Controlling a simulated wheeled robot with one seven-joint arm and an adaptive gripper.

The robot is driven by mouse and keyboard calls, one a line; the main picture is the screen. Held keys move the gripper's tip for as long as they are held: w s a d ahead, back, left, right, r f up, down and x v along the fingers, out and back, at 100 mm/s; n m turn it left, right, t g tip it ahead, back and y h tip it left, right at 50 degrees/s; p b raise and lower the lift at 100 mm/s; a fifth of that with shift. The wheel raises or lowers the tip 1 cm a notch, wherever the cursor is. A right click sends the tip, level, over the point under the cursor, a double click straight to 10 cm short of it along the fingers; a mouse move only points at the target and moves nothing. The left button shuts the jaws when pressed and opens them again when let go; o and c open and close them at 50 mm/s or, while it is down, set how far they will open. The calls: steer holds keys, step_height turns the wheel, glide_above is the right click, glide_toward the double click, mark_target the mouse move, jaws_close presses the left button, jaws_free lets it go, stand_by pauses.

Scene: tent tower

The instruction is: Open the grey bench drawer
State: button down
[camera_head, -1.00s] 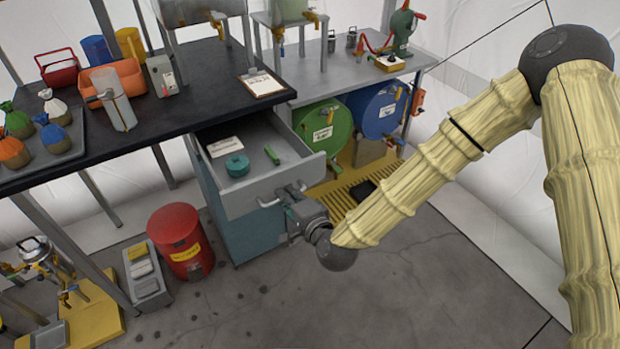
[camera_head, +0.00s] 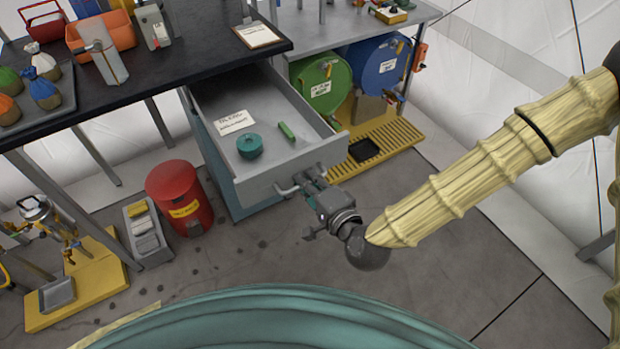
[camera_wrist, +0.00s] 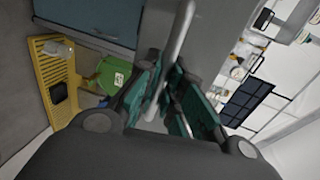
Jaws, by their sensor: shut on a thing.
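The grey bench drawer (camera_head: 285,178) is pulled well out from under the black bench top. Inside it lie a paper label (camera_head: 233,122), a teal round container (camera_head: 250,146) and a small green block (camera_head: 286,131). My gripper (camera_head: 308,184) is at the drawer front, with its teal fingers shut on the drawer's bar handle (camera_head: 287,190). In the wrist view the handle (camera_wrist: 175,50) runs between the fingers of my gripper (camera_wrist: 168,95). The fingers hide part of the handle.
A green drum (camera_head: 321,85) and a blue drum (camera_head: 379,68) are behind right, above a yellow grate (camera_head: 385,140). The floor in front is largely clear.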

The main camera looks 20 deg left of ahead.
steer(key=c, duration=1.5)
jaws_free()
steer(key=shift+v, duration=3.8)
